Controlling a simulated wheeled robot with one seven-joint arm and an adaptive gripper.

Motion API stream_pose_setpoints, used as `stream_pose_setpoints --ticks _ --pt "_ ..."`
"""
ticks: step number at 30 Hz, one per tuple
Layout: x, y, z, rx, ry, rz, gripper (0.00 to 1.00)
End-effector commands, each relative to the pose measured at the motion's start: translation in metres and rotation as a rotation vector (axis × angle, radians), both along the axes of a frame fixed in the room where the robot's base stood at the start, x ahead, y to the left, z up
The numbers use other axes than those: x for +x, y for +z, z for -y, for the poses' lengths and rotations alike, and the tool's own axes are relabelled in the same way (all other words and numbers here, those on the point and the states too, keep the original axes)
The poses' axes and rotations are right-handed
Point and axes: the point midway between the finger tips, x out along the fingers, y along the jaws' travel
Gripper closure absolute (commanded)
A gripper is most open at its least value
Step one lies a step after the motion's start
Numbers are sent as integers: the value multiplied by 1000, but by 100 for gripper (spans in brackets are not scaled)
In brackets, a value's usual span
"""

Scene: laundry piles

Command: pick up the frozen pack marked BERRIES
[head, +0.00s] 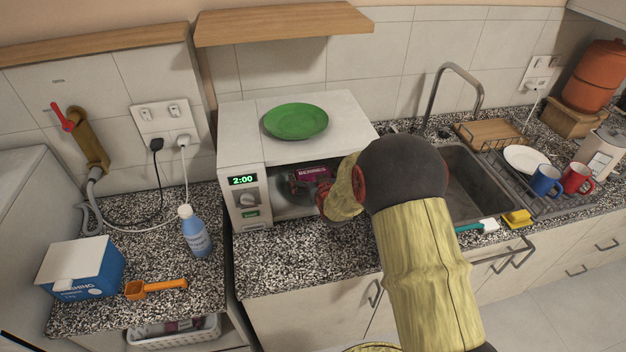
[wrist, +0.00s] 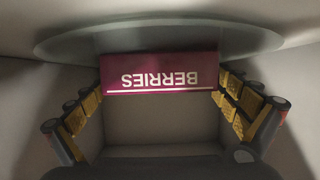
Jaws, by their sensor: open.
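The frozen pack marked BERRIES (head: 312,173) is a magenta box inside the microwave (head: 245,196), whose front is open. In the wrist view the pack (wrist: 160,82) sits on a glass turntable (wrist: 75,45), and its white lettering appears upside down. My gripper (head: 310,183) reaches into the microwave, and my arm hides part of the opening. In the wrist view my gripper (wrist: 160,98) is open, with one yellow-padded finger on each side of the pack's ends. The fingertips lie close to the ends; I cannot tell whether they touch.
A green plate (head: 296,121) lies on top of the microwave. To the left are a blue bottle (head: 195,232), a washing box (head: 82,268) and an orange scoop (head: 155,288). To the right are the sink (head: 478,185) and mugs. The counter before the microwave is clear.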

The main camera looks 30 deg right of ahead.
Motion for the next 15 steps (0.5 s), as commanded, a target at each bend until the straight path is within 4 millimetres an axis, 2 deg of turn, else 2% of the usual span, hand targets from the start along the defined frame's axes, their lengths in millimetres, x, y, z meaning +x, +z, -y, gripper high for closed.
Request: stream_pose_setpoints --ticks 8,15 --pt "3 0 1 0 0 1 0" --pt "2 0 1 0 0 0 14"
